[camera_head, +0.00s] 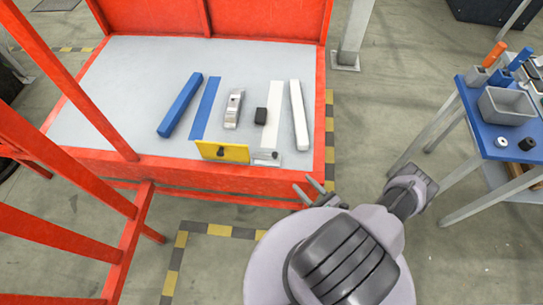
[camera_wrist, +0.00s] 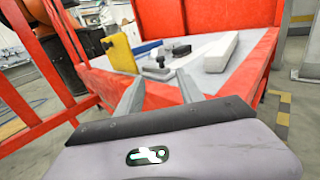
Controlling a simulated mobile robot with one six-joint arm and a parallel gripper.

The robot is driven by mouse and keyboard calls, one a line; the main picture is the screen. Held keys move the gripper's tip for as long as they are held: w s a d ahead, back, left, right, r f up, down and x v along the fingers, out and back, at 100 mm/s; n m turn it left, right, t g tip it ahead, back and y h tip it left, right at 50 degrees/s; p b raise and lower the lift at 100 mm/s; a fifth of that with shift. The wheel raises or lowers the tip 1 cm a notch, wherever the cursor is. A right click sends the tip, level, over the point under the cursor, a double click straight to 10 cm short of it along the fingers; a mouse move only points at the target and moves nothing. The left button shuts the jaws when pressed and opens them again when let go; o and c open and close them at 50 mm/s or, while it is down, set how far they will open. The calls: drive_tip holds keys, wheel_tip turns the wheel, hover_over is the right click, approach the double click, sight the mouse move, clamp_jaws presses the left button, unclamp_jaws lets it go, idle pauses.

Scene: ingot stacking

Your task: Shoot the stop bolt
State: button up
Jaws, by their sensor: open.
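A small metal bracket with a dark knob, which looks like the stop bolt (camera_head: 268,158), sits at the front edge of the red-framed bench, right of a yellow plate (camera_head: 222,151). The yellow plate stands upright with a dark knob on its face. In the wrist view the bracket (camera_wrist: 157,70) lies just beyond my fingers, right of the yellow plate (camera_wrist: 120,54). I cannot tell how far the bolt is slid. My gripper (camera_head: 314,189) is open and empty, in front and right of the bracket, apart from it. Both fingers of my gripper (camera_wrist: 159,88) show in the wrist view.
Red posts rise left. A blue side table (camera_head: 507,140) stands right.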

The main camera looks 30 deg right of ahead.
sight(277, 157)
drive_tip(key=w+a+b, duration=0.1)
drive_tip(key=w, duration=0.4)
drive_tip(key=w+a+b, duration=0.1)
drive_tip(key=w+b, duration=0.1)
drive_tip(key=w, duration=0.4)
drive_tip(key=w+a+b, duration=0.1)
drive_tip(key=w, duration=0.4)
drive_tip(key=shift+w+a+f+b, duration=0.15)
drive_tip(key=shift+w+f+b, duration=0.1)
drive_tip(key=shift+b, duration=0.1)
drive_tip(key=shift+w+r, duration=0.15)
drive_tip(key=shift+w, duration=0.1)
drive_tip(key=shift+a, duration=0.1)
clamp_jaws()
